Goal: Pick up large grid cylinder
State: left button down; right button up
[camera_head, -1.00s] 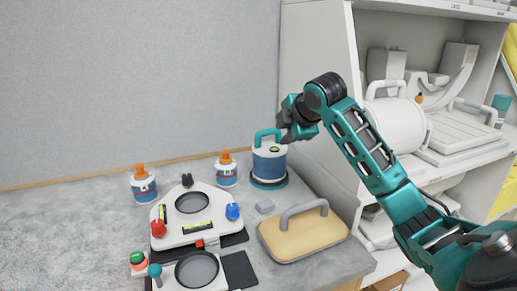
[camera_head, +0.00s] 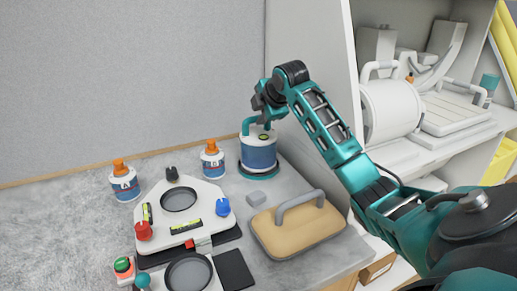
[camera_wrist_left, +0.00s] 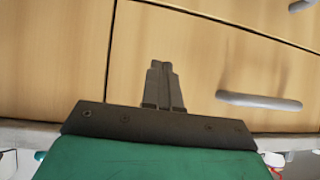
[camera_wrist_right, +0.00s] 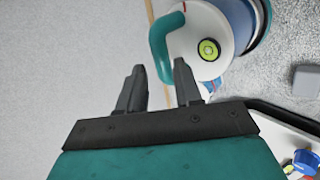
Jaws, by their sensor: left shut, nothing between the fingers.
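The large cylinder (camera_head: 258,153) is blue with a white top and a teal handle, and stands upright on the grey counter. No grid pattern is clear on it. My right gripper (camera_head: 262,115) is at the handle in the head view. In the right wrist view, the right gripper (camera_wrist_right: 159,68) is open, with nothing between its fingers. The teal handle (camera_wrist_right: 160,42) lies just past the fingertips, and the cylinder's white top (camera_wrist_right: 208,48) is to its right. My left gripper (camera_wrist_left: 163,66) is shut and empty, in front of wooden cabinet fronts; it is outside the head view.
Small bottles A (camera_head: 125,184) and B (camera_head: 213,162), a white plate with knobs (camera_head: 178,222), a small grey block (camera_head: 256,197) and a tan pad with a handle (camera_head: 297,228) share the counter. A white drum (camera_head: 390,110) sits on the shelf at right.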

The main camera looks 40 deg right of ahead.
aim_at(257, 117)
jog(key=shift+x, duration=2.35)
jog(key=shift+s+d+f, duration=0.1)
jog(key=shift+s, duration=0.05)
jog(key=shift+c, duration=0.4)
grip_shut()
